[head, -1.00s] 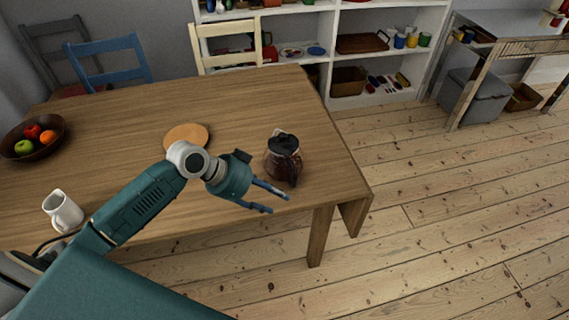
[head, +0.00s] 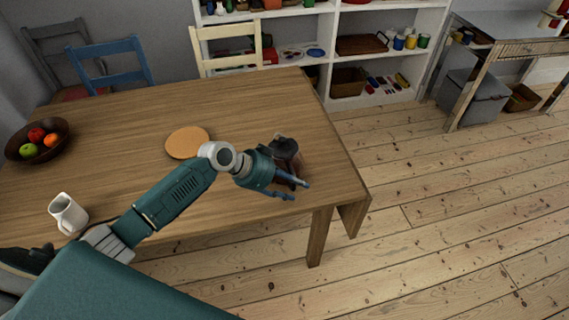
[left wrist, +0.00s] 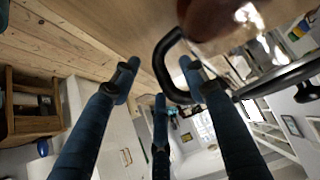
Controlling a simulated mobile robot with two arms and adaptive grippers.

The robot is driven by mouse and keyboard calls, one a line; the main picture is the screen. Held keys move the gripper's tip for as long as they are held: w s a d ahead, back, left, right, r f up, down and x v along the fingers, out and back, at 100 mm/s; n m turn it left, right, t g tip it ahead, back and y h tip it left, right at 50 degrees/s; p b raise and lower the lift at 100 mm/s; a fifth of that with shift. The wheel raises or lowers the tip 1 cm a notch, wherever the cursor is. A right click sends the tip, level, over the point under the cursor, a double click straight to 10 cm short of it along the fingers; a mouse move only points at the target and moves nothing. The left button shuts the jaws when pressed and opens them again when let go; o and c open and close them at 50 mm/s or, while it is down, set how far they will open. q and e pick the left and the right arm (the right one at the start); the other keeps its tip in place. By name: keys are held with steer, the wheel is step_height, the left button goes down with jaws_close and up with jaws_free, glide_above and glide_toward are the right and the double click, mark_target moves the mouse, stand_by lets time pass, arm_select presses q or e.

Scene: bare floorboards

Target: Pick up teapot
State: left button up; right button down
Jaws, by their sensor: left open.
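The teapot is a glass pot with dark contents and a black lid (head: 285,146). It stands near the right end of the wooden table, and my left gripper partly covers it in the head view. My left gripper (head: 293,190) is open, its blue fingers in front of the pot and pointing right. In the left wrist view the brown pot body (left wrist: 212,18) is at the top, and its black handle (left wrist: 160,62) curves down close to the open fingertips (left wrist: 158,82). Whether a finger touches the handle I cannot tell. My right gripper is not in view.
The wooden table (head: 240,105) also bears a round wooden board (head: 187,143), a white jug (head: 68,212) and a fruit bowl (head: 14,146). Chairs stand behind it. Bare floor (head: 430,220) lies to the right, with shelves (head: 385,20) beyond.

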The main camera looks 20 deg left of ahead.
arm_select(q)
steer(key=shift+w+d+f, duration=0.3)
steer(key=shift+d+f, duration=0.05)
steer(key=shift+f, duration=0.1)
jaws_close()
steer(key=shift+w+r, duration=0.1)
steer(key=shift+r, duration=0.1)
steer(key=shift+r, duration=0.1)
